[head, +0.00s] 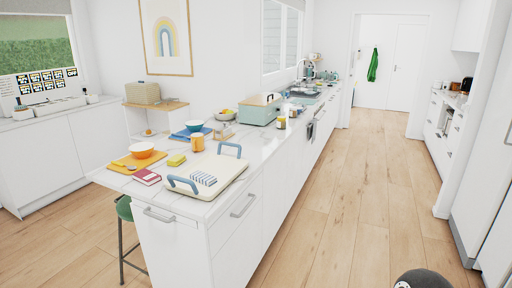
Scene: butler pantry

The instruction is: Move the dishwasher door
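I cannot clearly pick out a dishwasher door. The long white counter (178,240) has flat white fronts with bar handles down its right side, all looking closed from here. Farther along that side, a front with a darker handle area (311,131) is small and seen at a steep angle, so I cannot tell whether it is the dishwasher. Neither gripper is in view. A dark rounded part at the bottom right edge looks like part of my own arm.
A wooden-floored aisle (330,200) runs clear between the counter and white cabinets (437,140) on the right. A cream tray with blue handles (232,170), bowls and a teal box (258,112) stand on the counter. A green stool (124,208) stands at its near left end.

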